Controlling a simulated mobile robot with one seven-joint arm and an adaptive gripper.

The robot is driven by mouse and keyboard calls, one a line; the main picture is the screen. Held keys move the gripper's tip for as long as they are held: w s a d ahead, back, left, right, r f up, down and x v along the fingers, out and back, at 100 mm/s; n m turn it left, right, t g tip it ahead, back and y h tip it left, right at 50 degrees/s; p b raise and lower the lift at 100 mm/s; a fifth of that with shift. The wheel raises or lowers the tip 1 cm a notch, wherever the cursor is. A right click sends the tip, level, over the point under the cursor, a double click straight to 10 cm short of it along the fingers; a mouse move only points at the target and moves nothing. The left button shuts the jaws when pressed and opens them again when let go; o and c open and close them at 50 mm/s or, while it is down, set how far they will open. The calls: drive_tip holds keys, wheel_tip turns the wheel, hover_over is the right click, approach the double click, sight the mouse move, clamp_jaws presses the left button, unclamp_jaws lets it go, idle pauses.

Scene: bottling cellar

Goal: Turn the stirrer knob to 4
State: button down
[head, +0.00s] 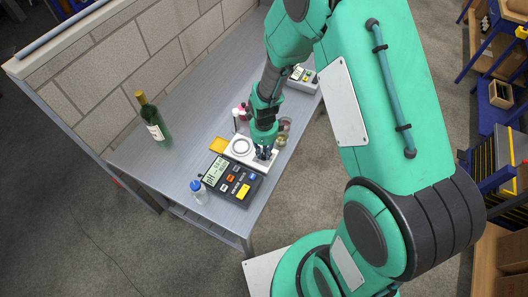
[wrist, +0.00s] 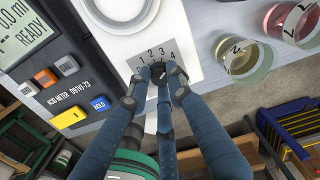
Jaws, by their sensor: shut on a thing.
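The white stirrer (head: 240,147) stands on the grey bench with a round plate on top. Its control panel shows in the wrist view (wrist: 140,62), with the numbers 1, 2, 3 and 4 in an arc. The small dark knob (wrist: 158,72) sits below these numbers. My gripper (wrist: 160,77) is shut on the knob, its blue-grey fingers around it. The fingers cover most of the knob, so I cannot tell which number it points to. In the head view my gripper (head: 264,153) reaches down at the stirrer's right end.
The acid meter (head: 226,181) stands close in front of the stirrer. Beakers (wrist: 243,57) stand just right of it. A green bottle (head: 153,120) and a blue-capped bottle (head: 198,192) stand farther left. Another instrument (head: 302,79) is at the back.

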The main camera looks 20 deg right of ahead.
sight(264, 155)
idle(0.4)
drive_tip(key=c, duration=1.6)
unclamp_jaws()
drive_tip(key=shift+o, duration=0.2)
wheel_tip(264, 155, up, 12)
